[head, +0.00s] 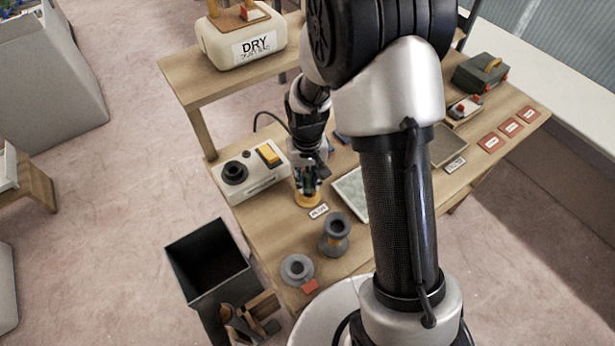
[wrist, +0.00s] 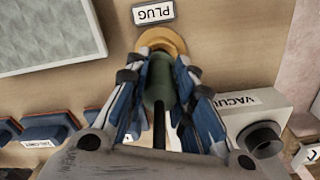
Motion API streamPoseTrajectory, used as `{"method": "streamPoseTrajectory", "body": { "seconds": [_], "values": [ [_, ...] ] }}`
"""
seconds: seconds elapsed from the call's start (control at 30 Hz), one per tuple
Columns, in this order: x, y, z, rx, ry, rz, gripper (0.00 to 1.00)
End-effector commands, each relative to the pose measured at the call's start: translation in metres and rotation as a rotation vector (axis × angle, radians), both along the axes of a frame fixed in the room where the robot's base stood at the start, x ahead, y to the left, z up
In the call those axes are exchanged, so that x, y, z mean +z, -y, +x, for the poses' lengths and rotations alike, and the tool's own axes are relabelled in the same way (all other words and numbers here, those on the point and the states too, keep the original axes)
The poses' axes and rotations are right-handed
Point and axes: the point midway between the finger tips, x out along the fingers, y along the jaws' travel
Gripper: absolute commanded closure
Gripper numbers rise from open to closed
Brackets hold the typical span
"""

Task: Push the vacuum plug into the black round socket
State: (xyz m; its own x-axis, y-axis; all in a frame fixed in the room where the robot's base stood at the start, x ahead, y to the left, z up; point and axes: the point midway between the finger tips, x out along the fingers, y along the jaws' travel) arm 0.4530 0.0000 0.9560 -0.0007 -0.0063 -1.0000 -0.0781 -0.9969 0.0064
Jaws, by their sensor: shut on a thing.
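The vacuum plug (wrist: 158,85) is a dull green body with a black shaft or cable behind it. My gripper (wrist: 162,88), also in the head view (head: 308,182), is shut on the plug. The plug's end is at a round orange-yellow base (wrist: 163,40), which also shows in the head view (head: 307,199); I cannot tell whether it rests there or is just lifted. The black round socket (head: 234,173) is on top of a white box marked VACUUM, left of my gripper. In the wrist view the socket (wrist: 262,140) is at lower right, apart from the plug.
The white box (head: 262,183) has a yellow switch (head: 269,154). Two grey flanged parts (head: 335,235) (head: 297,269) stand near the bench's front edge. A pale green-grey panel (wrist: 45,35) lies beside the plug base. A dark bin (head: 212,263) stands on the floor. A DRY container (head: 240,40) is behind.

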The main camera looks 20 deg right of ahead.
Motion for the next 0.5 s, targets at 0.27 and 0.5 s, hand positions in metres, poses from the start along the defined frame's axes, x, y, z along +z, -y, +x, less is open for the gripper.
{"method": "streamPoseTrajectory", "body": {
  "seconds": [0.27, 0.5],
  "values": [
    [-0.008, 0.000, 0.000, 0.000, 0.000, 0.000, 1.00],
    [-0.014, 0.000, 0.000, 0.000, 0.000, 0.000, 1.00]
  ]
}}
